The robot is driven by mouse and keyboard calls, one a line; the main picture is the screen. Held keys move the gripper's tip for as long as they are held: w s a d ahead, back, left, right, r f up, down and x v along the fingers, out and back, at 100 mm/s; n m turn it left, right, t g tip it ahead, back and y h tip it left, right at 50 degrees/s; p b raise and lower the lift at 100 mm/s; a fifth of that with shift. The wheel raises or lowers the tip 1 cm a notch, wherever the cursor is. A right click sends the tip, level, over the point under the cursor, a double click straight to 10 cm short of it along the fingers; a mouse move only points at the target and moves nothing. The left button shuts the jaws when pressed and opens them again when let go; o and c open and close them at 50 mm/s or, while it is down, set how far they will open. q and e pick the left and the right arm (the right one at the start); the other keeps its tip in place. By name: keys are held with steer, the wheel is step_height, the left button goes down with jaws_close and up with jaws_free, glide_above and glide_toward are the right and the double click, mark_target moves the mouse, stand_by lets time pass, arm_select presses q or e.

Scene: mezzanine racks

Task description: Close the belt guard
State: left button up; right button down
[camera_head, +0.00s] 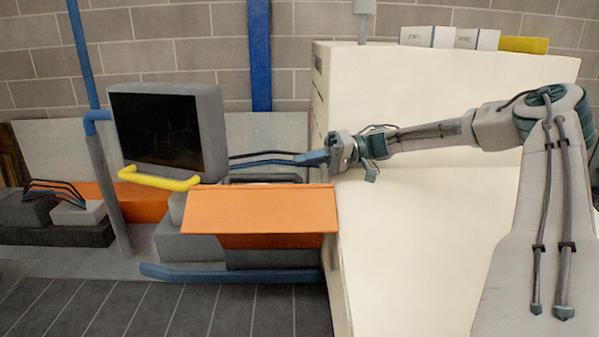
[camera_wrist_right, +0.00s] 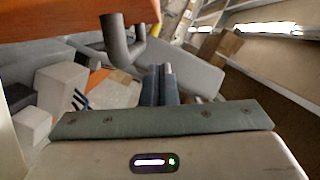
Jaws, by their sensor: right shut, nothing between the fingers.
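The belt guard appears to be the orange panel (camera_head: 258,208), a sloping flap in front of the pale cabinet, over grey blocks. An orange surface (camera_wrist_right: 75,12) across the top left of the right wrist view looks like the same panel. My right gripper (camera_head: 308,158) is shut and empty, just behind and above the panel's far right edge in the head view. Its closed fingers (camera_wrist_right: 159,84) point past a dark grey bent bar (camera_wrist_right: 118,42) under the orange surface. I cannot tell whether they touch it. My left gripper is not in view.
A dark monitor (camera_head: 165,130) with a yellow handle (camera_head: 158,179) stands left of the panel. The large pale cabinet (camera_head: 430,230) fills the right side. Dark floor (camera_head: 130,308) is clear in front at left.

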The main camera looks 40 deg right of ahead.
mark_target(299, 176)
steer(key=a+p, duration=0.1)
steer(key=a, duration=0.1)
steer(key=s+a+f+p, duration=0.1)
steer(key=shift+s+a+p, duration=0.1)
steer(key=shift+a+p, duration=0.05)
steer(key=shift+p, duration=0.2)
steer(key=shift+s+a+f+p, duration=0.15)
steer(key=shift+s+f+p, duration=0.2)
steer(key=shift+s+p, duration=0.1)
steer(key=shift+a+f, duration=0.1)
steer(key=shift+f, duration=0.05)
steer(key=shift+a, duration=0.1)
steer(key=shift+f, duration=0.1)
